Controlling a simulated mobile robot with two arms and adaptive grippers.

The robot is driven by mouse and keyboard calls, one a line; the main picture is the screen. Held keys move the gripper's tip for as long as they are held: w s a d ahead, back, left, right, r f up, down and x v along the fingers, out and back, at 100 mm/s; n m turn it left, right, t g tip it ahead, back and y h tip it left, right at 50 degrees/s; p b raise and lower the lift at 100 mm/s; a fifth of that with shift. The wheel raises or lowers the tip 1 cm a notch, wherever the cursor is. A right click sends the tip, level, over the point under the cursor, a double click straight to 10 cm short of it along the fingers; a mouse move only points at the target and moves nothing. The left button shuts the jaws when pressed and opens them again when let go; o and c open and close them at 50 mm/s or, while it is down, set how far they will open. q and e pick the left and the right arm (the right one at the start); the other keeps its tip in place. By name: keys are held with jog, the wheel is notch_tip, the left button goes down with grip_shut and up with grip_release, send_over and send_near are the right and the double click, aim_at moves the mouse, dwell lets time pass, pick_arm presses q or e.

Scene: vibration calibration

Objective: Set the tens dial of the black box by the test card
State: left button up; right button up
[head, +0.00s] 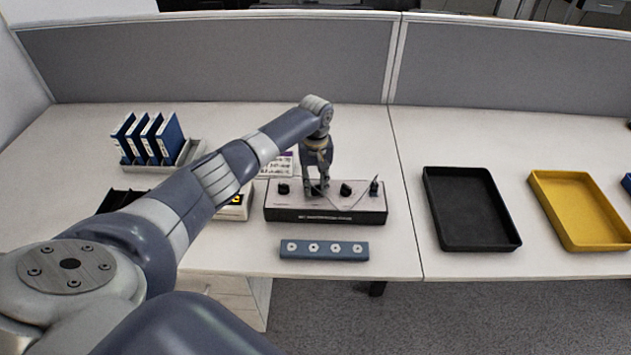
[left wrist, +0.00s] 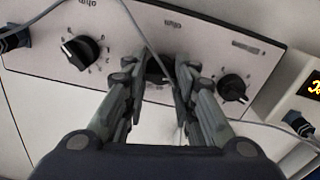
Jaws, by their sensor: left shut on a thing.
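The black box (head: 325,215) has a pale top face and a black front, and stands on the desk below my left arm. Three black dials sit in a row on it. My left gripper (head: 316,190) points down and is shut on the middle dial (left wrist: 155,70). The dial on one side (head: 346,188) and the dial on the other (head: 283,188) are free; both also show in the left wrist view. The test card (head: 280,165) stands behind the box, partly hidden by my arm. My right gripper is out of view.
A meter with a lit orange display (left wrist: 313,85) is beside the box, with cables crossing the box top. A blue block with several round fittings (head: 324,250) lies in front. A black tray (head: 429,207) and a yellow tray (head: 552,211) are right; blue binders (head: 148,138) stand left.

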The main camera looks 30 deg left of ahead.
pick_arm(q)
jog(key=m+p, duration=0.1)
jog(key=m, duration=0.2)
jog(key=shift+r+p, duration=0.1)
jog(key=shift+p, duration=0.2)
jog(key=m+p, duration=0.1)
jog(key=m, duration=0.3)
jog(key=shift+m, duration=0.3)
jog(key=m, duration=0.4)
jog(key=shift+p, duration=0.35)
jog(key=m, duration=0.5)
jog(key=shift+m, duration=0.3)
jog(key=o, duration=1.1)
